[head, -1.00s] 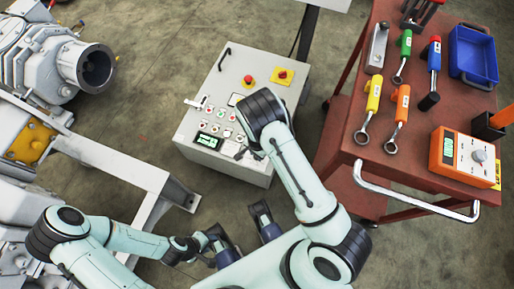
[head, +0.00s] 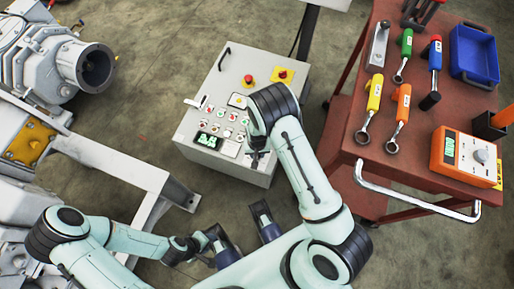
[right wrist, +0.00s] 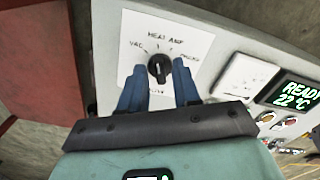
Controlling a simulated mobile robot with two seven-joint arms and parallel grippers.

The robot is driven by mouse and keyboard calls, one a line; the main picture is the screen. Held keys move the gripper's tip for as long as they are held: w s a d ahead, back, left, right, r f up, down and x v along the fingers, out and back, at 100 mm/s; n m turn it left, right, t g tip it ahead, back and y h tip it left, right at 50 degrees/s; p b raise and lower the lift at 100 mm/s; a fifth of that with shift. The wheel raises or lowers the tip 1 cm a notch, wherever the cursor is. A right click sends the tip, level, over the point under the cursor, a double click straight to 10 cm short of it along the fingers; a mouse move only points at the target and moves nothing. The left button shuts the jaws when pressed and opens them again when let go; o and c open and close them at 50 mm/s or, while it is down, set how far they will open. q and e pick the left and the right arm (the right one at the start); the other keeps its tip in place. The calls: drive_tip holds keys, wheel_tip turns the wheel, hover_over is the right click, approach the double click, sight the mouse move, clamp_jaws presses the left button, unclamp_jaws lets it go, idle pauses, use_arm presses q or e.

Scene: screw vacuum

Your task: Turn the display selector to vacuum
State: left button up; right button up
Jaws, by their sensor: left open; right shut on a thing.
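The display selector is a black knob (right wrist: 159,68) on a white plate (right wrist: 190,38) in the right wrist view. VAC is printed left of it, HEAT and AMP above, and further labels at right and below. Its pointer setting is hard to read. My right gripper (right wrist: 160,82) has its blue fingers on both sides of the knob and is shut on it. In the head view my right gripper (head: 257,160) is at the panel's front right corner, hiding the knob. My left gripper (head: 239,223) is open and empty, in front of the control cabinet.
The grey control cabinet (head: 225,80) carries buttons, a red stop button (head: 248,79) and a lit display (head: 207,140), which reads READY 22 °C in the right wrist view (right wrist: 290,92). A red tool cart (head: 430,105) stands at right, pump machinery (head: 50,60) at left.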

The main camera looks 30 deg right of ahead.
drive_tip(key=n, duration=0.6)
drive_tip(key=shift+n+b, duration=0.35)
drive_tip(key=shift+n, duration=0.05)
idle(0.4)
drive_tip(key=o, duration=0.7)
wheel_tip(320, 180, up, 13)
drive_tip(key=p, duration=0.2)
drive_tip(key=shift+r+p, duration=0.2)
drive_tip(key=shift+p, duration=0.15)
drive_tip(key=s+a+m+y+p, duration=0.1)
drive_tip(key=s+a+m+p, duration=0.1)
drive_tip(key=s, duration=0.5)
drive_tip(key=s+a+f+m+y+p, duration=0.1)
drive_tip(key=s+a+m+p, duration=0.1)
drive_tip(key=s, duration=0.5)
drive_tip(key=s+a+f+m+g+y+p, duration=0.1)
drive_tip(key=s+a+m+p, duration=0.1)
drive_tip(key=s+p, duration=0.4)
drive_tip(key=shift+s+a+y, duration=0.3)
drive_tip(key=shift+s+a, duration=0.1)
drive_tip(key=shift+a, duration=0.25)
